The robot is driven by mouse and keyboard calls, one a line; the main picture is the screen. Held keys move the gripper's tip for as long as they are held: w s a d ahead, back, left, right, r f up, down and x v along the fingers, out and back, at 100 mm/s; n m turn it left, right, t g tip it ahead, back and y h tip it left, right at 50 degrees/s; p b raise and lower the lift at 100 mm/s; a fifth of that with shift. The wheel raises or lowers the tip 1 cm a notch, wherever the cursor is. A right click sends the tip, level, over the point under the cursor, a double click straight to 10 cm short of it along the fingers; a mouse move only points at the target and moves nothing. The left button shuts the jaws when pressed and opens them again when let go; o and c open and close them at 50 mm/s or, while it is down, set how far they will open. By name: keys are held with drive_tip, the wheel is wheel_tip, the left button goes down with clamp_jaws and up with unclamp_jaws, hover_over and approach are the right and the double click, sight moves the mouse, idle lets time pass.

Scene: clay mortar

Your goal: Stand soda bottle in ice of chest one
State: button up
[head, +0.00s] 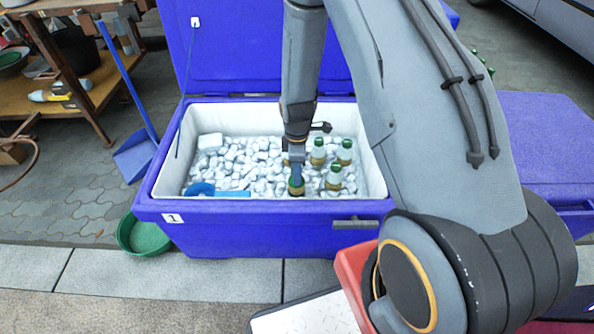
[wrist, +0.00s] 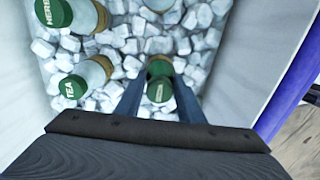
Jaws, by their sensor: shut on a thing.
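Chest one (head: 250,238) is a blue cooler marked 1, its lid open and its white-lined inside full of ice (head: 245,160). My gripper (head: 296,172) reaches down into its front middle. It is shut on a green-capped bottle (head: 296,187), which looks upright with its lower part at the ice. In the wrist view the bottle's cap (wrist: 159,92) sits between my two fingers; its lettering is too small to read surely. The bottle's base is hidden.
Three other green-capped bottles (head: 334,178) stand in the ice close by on the right; two caps read HERB (wrist: 54,12) and TEA (wrist: 73,87). A blue scoop (head: 215,190) lies front left. Another blue chest (head: 545,140) and a red crate (head: 352,265) are to the right.

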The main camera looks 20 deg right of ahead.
drive_tip(key=shift+f, duration=0.45)
drive_tip(key=o, duration=1.1)
drive_tip(key=shift+o, duration=0.7)
drive_tip(key=o, duration=0.4)
drive_tip(key=shift+r, duration=0.1)
wheel_tip(320, 180, up, 27)
drive_tip(key=p, duration=1.9)
